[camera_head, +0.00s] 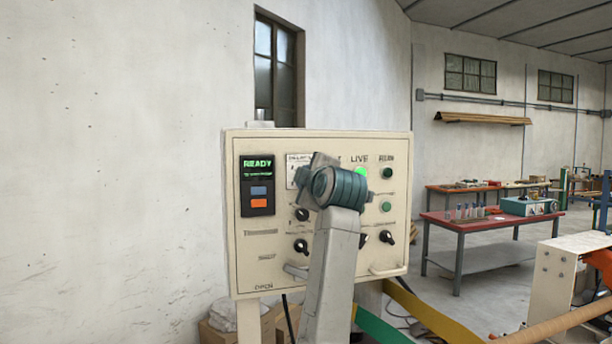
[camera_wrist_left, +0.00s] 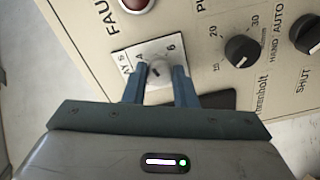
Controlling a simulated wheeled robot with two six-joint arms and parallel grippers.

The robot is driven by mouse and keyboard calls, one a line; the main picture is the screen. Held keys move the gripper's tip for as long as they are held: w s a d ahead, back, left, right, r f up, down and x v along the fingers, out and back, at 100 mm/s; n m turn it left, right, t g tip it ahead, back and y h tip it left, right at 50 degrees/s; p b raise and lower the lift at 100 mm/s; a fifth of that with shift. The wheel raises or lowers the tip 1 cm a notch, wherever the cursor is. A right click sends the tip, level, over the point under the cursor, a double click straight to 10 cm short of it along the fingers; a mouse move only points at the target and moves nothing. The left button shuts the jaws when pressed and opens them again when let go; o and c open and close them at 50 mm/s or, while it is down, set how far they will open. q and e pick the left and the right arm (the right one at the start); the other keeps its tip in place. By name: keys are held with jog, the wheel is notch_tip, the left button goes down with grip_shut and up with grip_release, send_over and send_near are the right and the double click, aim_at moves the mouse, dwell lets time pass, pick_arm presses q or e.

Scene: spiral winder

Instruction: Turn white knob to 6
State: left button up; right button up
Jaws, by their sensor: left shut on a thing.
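The white knob (camera_wrist_left: 157,71) sits on a small white scale plate (camera_wrist_left: 126,55) on the beige control panel. The knob's pointer is too small to read surely. In the head view my left arm stands in front of the panel (camera_head: 270,270), and its wrist hides the knob and the fingertips. My right gripper is not in view.
A black knob (camera_wrist_left: 242,51) marked 20 and 30 is close to the right of the white knob, with another black knob (camera_wrist_left: 307,34) beyond it. A red lamp (camera_wrist_left: 136,4) is above. The panel's READY display (camera_head: 258,165) is lit green. A red table (camera_head: 490,219) stands behind right.

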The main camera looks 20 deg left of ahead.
pick_arm(q)
jog(key=m+p, duration=0.4)
jog(key=m, duration=0.8)
jog(key=shift+f+p, duration=0.15)
jog(key=shift+p, duration=0.25)
jog(key=shift+m, duration=0.3)
jog(key=o, duration=1)
jog(key=b+v, duration=1)
jog(key=b, duration=1)
jog(key=shift+s+d+b, duration=0.25)
jog(key=shift+s+b, duration=0.05)
